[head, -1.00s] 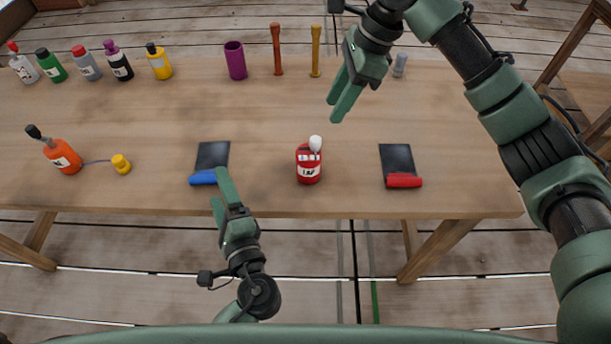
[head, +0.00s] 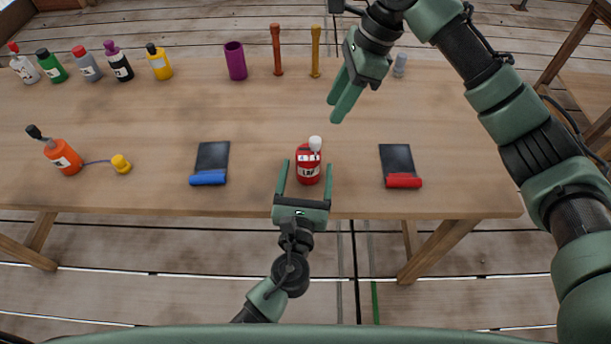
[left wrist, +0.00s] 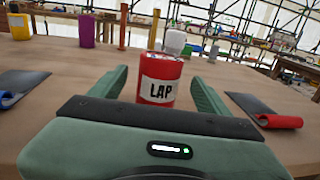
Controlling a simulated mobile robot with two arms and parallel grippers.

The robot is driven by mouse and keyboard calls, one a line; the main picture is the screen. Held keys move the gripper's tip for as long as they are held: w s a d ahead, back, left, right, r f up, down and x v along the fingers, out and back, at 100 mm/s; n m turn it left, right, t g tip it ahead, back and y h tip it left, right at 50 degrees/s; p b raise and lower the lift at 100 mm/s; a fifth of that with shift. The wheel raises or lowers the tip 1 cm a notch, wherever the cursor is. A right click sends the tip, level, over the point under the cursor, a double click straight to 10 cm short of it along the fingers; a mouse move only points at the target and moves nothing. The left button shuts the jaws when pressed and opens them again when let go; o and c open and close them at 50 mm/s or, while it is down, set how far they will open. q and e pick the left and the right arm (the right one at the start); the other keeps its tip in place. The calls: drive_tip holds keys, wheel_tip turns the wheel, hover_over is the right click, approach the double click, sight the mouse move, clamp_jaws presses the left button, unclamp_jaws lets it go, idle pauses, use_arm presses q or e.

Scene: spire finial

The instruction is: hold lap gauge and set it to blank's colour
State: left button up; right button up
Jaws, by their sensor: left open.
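The lap gauge is a red, can-shaped body (head: 308,170) with a white label and a white knob on top, near the table's front edge. In the left wrist view it (left wrist: 160,72) stands upright and its label reads LAP. Which thing is the blank is not clear.
Dark plates with a blue roll (head: 208,179) and a red roll (head: 404,181) lie left and right of the gauge. Several bottles, a purple cup (head: 235,61) and two upright sticks line the back.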

sight(310, 151)
use_arm(q)
drive_tip(key=shift+w+d, duration=0.15)
drive_tip(key=shift+w, duration=1.45)
drive_tip(key=shift+w+d, duration=0.15)
drive_tip(key=shift+w, duration=1.4)
